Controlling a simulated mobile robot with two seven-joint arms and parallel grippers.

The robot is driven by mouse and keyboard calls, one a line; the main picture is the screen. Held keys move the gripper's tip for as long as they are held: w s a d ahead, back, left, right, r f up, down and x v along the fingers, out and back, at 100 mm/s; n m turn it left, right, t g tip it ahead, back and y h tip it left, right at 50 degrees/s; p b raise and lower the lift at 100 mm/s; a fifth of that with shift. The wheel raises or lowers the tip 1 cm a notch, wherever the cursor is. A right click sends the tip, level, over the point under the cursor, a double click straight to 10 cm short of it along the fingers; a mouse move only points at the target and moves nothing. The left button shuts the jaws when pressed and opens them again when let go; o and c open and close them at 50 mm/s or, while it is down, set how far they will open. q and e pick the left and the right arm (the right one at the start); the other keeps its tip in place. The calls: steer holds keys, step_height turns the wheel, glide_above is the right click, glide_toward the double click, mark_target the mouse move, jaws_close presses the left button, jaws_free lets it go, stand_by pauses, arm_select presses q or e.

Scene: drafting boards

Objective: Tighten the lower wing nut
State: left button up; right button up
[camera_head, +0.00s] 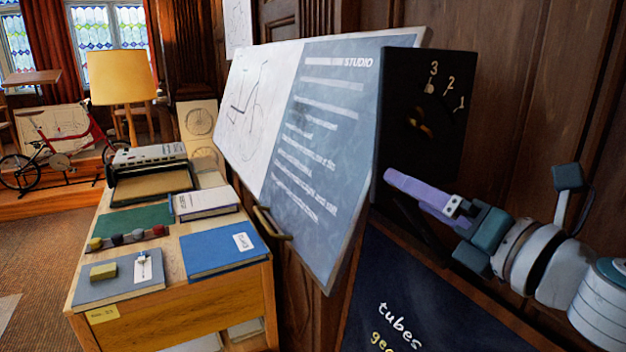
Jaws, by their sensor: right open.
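A black panel (428,150) at the right edge of the tilted drafting board carries the numbers 3, 2 and 1. A small brass-coloured piece (420,124), which looks like a wing nut, sits below the numbers. I see nothing between the fingers. My left gripper is not in view.
The drafting board (330,75) stands tilted behind a wooden cabinet (215,315) with books, a blue folder (222,250) and a typewriter-like machine (150,155). A dark sign (385,270) lettered "tubes" is below my right arm. Wood panelling (540,90) stands close behind.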

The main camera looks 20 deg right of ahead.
steer(key=shift+w, duration=0.65)
steer(key=c, duration=1.4)
steer(key=shift+o, duration=0.2)
